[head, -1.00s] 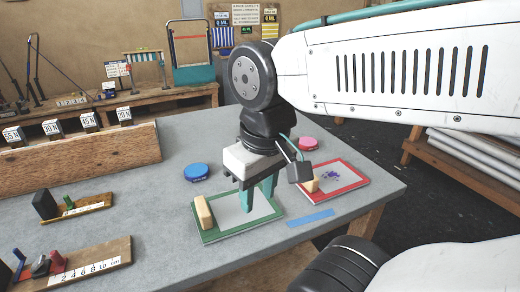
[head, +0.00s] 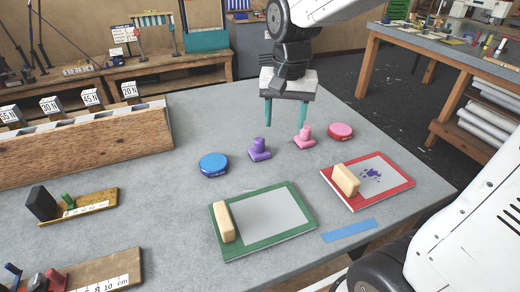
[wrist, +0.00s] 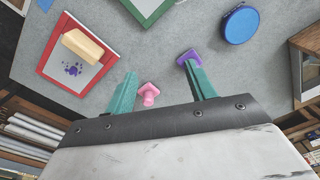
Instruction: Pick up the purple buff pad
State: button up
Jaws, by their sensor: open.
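The purple buff pad (head: 260,149) stands upright on the grey table, with a square base and a knob on top. The pink buff pad (head: 304,138) stands to its right. My gripper (head: 285,121) is open and empty, pointing down above the back part of the table, behind the two pads in the head view. In the wrist view, the purple pad (wrist: 187,56) shows just past the tip of the right finger of my gripper (wrist: 160,72), which partly hides it. The pink pad (wrist: 149,94) shows between the fingers there.
A blue round tin (head: 214,165) lies left of the purple pad, and a pink-red round tin (head: 341,131) lies right of the pink one. A green-framed board (head: 296,232) and a red-framed board (head: 398,193) lie in front, each with a wooden block. A blue strip (head: 349,230) lies near the edge.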

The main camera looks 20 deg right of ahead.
aim_at(259, 139)
jog(key=w+f+m, duration=0.1)
jog(key=w+f, duration=0.1)
jog(key=w, duration=0.1)
jog(key=w+a+f+m, duration=0.1)
jog(key=w+f, duration=0.2)
jog(key=w, duration=0.1)
jog(key=w+f+m, duration=0.1)
jog(key=w+f, duration=0.1)
jog(key=w, duration=0.1)
jog(key=shift+w+a+f, duration=0.15)
jog(key=shift+w, duration=0.1)
jog(key=f, duration=0.8)
jog(key=shift+w+a, duration=0.2)
jog(key=shift+w, duration=0.1)
jog(key=shift+r, duration=0.1)
jog(key=c, duration=1)
